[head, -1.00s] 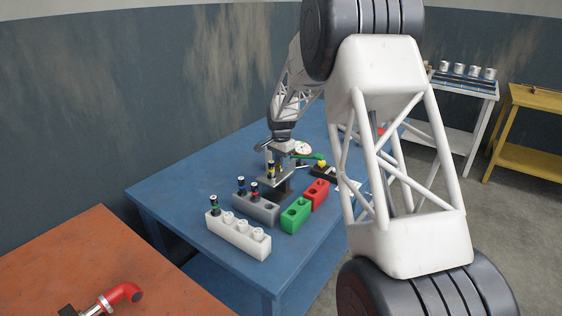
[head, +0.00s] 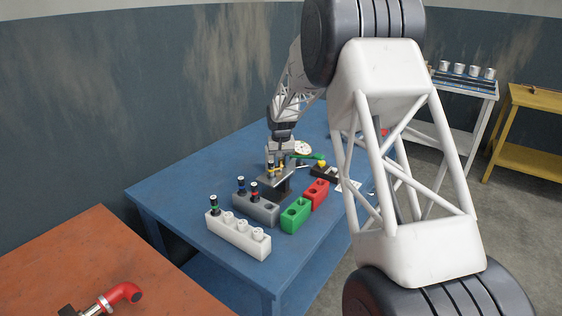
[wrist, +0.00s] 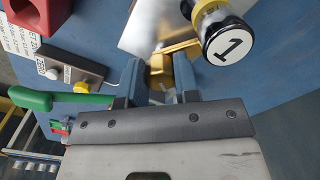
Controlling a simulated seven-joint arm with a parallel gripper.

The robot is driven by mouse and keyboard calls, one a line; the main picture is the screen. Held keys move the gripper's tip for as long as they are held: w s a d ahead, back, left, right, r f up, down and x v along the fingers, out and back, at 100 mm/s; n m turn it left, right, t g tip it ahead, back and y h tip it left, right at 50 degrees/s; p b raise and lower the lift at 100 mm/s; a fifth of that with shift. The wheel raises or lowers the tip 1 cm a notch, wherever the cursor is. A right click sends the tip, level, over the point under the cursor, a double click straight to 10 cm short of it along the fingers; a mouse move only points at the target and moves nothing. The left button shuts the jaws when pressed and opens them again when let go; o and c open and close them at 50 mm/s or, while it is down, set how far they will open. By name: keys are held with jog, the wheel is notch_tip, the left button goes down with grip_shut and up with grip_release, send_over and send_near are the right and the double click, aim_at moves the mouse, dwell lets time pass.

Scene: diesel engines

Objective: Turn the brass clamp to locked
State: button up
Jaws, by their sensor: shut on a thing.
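The brass clamp (wrist: 180,47) shows in the wrist view at the edge of a bright metal plate (wrist: 152,24). My gripper (wrist: 158,70) is shut on the clamp, with one dark finger on each side of its brass part. Beside the clamp stands an injector-like cylinder with a white cap marked 1 (wrist: 228,40). In the head view my gripper (head: 280,160) is down at the metal stand (head: 277,179) on the blue table. The clamp is small and partly hidden there, so its angle is hard to read.
A green handle (wrist: 60,98) lies close to my gripper's left side in the wrist view. White (head: 238,236), grey (head: 262,212), green (head: 295,215) and red (head: 317,193) blocks stand in front of the stand. The blue table's left part (head: 185,190) is clear.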

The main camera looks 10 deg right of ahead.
aim_at(281, 160)
jog(key=n, duration=0.3)
jog(key=shift+n, duration=2.1)
jog(key=o, duration=0.9)
jog(key=shift+r, duration=0.15)
jog(key=shift+r, duration=3.75)
